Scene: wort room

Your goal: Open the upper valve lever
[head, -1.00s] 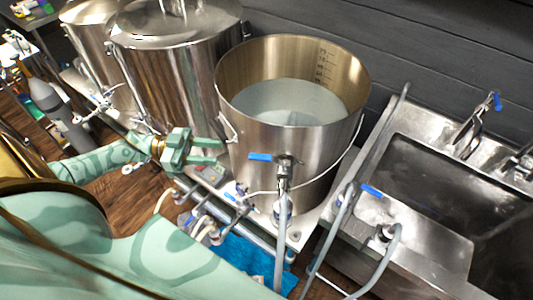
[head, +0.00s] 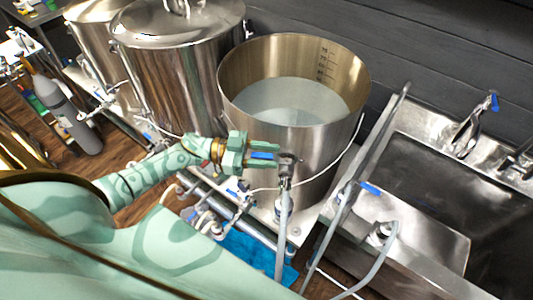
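The upper valve lever (head: 264,155) is a short blue handle on the valve (head: 287,160) at the front of the open steel kettle (head: 330,140). It points left from the valve body and lies roughly level. My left gripper (head: 265,154) is at the lever, with one finger above it and one below in the picture. The fingers look apart, and a firm grip on the lever does not show. Part of the lever is hidden by the gripper. My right gripper is not in view.
A hose (head: 280,235) hangs below the valve. Another blue-handled valve (head: 369,188) is at right, by the steel sink (head: 440,185). A lidded steel kettle (head: 180,75) stands left of the open one. Pipes and small valves (head: 205,220) run low in front.

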